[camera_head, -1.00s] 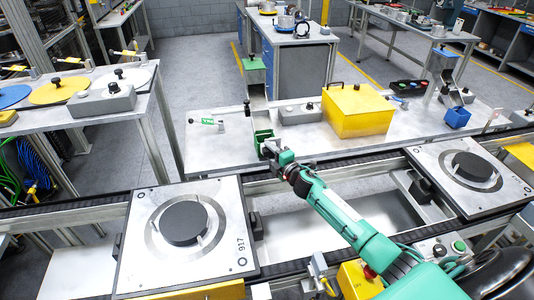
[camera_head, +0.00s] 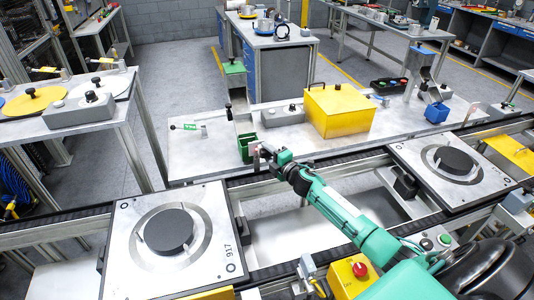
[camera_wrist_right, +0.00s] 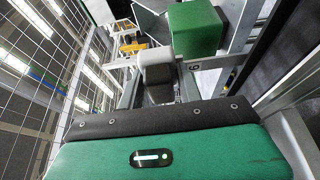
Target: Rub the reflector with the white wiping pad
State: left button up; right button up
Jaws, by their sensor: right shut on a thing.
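In the head view the fingertips and pad are small and hard to tell apart. The gripper is just right of a green bin (camera_head: 246,148). I cannot pick out the reflector for certain. My left gripper is not in view.
Two pallets, at left (camera_head: 124,264) and right (camera_head: 410,158), carry dark discs on the conveyor. Behind them a table holds a yellow box (camera_head: 338,112) and a blue bin (camera_head: 436,112). A yellow switch box with a red button (camera_head: 359,269) stands in front.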

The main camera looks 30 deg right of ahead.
jog(key=w+a, duration=0.1)
jog(key=a, duration=0.5)
jog(key=shift+w, duration=0.35)
jog(key=shift+a, duration=0.1)
jog(key=s+a+p, duration=0.1)
jog(key=s, duration=0.5)
jog(key=shift+a+p, duration=0.25)
jog(key=shift+p, duration=0.1)
jog(key=s, duration=0.2)
jog(key=shift+s+a, duration=0.35)
jog(key=shift+s, duration=0.05)
